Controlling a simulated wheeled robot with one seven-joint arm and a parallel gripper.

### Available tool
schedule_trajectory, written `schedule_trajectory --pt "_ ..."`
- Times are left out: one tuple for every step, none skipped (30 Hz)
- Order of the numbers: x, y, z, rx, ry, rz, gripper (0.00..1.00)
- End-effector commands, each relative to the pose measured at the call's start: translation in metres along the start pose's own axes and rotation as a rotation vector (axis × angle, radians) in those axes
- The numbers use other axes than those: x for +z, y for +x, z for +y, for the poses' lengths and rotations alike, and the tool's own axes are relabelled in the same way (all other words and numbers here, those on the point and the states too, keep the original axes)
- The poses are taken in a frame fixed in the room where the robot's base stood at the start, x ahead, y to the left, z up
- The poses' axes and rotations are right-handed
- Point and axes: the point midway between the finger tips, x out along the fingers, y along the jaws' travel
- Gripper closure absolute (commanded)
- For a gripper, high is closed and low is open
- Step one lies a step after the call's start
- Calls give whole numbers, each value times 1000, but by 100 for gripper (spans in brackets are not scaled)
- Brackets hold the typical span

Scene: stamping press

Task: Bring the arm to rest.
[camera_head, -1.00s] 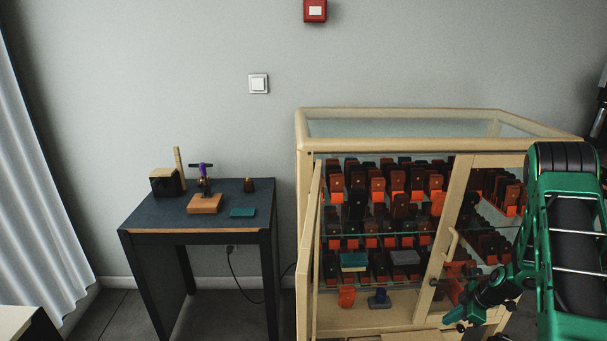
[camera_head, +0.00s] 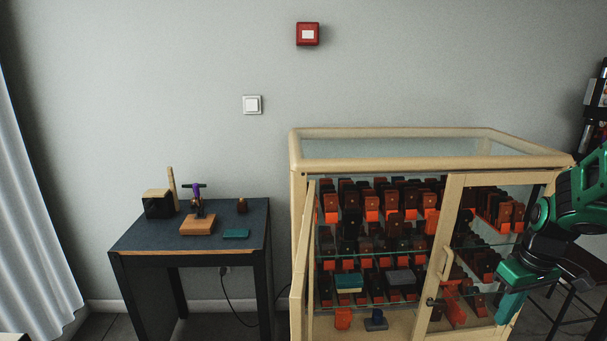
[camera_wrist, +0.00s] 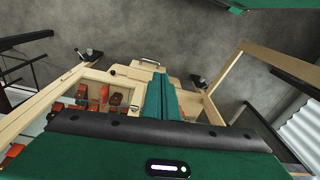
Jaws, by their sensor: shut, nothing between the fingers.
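My arm (camera_head: 575,205) stands folded at the right edge of the head view, in front of the right side of the display cabinet (camera_head: 430,162). My gripper (camera_head: 506,310) hangs low there, pointing down, with nothing seen in it. In the wrist view my gripper (camera_wrist: 160,78) shows its two green fingers side by side, shut. Whether any part of it touches the cabinet cannot be told from these views.
The cabinet's left door (camera_head: 302,255) stands open; the door with the handle (camera_head: 447,263) is at its right. Several stamps fill the shelves. A dark table (camera_head: 150,235) with a small press (camera_head: 198,210) stands left. A stool (camera_head: 575,295) stands right.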

Motion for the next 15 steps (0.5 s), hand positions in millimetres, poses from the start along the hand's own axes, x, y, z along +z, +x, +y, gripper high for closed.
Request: schedule_trajectory --pt "12 -14 -7 7 49 -2 100" --pt "20 -20 -10 11 83 -7 100" --pt "30 -28 -15 14 127 -13 100" --pt "38 -34 -19 18 161 -18 100" --pt "46 -39 -23 20 194 -22 100" --pt "57 -46 -28 24 240 -28 100" --pt "66 -51 -32 25 274 -32 100" --pt "74 -56 -36 28 309 -35 100" --pt "85 -62 -41 30 355 -40 100" --pt "94 -66 -45 33 390 -44 100" --pt "102 -70 -49 34 423 -47 100" --pt "113 -74 -54 36 468 -52 100" --pt "120 -77 -58 37 499 -54 100" --pt "128 -80 -61 38 530 -58 100" --pt "137 -82 -66 39 567 -61 100"
